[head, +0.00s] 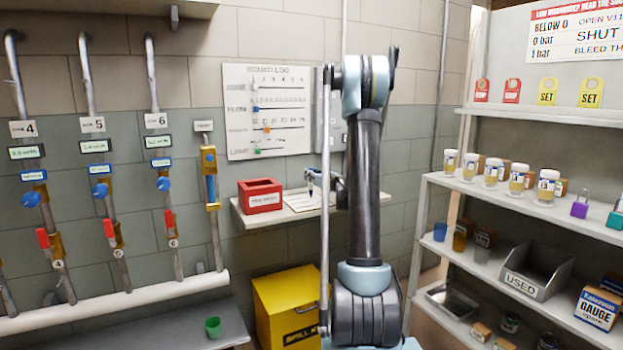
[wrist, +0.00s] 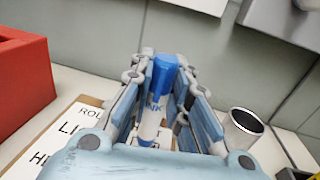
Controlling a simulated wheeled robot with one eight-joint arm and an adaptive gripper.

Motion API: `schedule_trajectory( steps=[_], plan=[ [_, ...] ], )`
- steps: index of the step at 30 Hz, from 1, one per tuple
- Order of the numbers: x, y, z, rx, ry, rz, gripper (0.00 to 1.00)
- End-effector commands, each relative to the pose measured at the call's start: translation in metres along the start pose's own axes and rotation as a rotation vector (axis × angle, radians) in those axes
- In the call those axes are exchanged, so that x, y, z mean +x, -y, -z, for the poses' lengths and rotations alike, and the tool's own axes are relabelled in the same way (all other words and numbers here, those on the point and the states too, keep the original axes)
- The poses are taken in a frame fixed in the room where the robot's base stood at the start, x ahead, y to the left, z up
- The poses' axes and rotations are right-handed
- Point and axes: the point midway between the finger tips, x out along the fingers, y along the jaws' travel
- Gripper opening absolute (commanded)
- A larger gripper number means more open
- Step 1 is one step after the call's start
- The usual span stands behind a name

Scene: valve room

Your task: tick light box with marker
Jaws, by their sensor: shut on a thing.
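My gripper (wrist: 161,66) is shut on a marker (wrist: 152,108) with a white body, blue upper end and partly hidden lettering. In the head view my gripper (head: 313,180) is over the wall shelf, above a white sheet (head: 299,203). In the wrist view the sheet (wrist: 62,130) lies on a brown clipboard to the left of the gripper. It shows large partial words starting "ROU", "LI" and "HE".
A red open box (head: 260,196) stands left of the sheet, and it also shows in the wrist view (wrist: 22,72). A metal cup (wrist: 243,128) stands right of the gripper. The wall is close behind the shelf (head: 246,216). A yellow cabinet (head: 284,303) is below.

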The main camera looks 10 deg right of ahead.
Motion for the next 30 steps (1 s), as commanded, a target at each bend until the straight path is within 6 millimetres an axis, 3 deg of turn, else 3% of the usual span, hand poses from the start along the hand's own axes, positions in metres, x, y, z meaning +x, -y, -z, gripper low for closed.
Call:
schedule_trajectory(
  steps=[13,30],
  plan=[
    [0.0075,-0.0051,0.0001,0.0,0.0,0.0,0.03],
    [-0.0015,0.003,0.0003,-0.001,0.0,0.0,0.03]
  ],
)
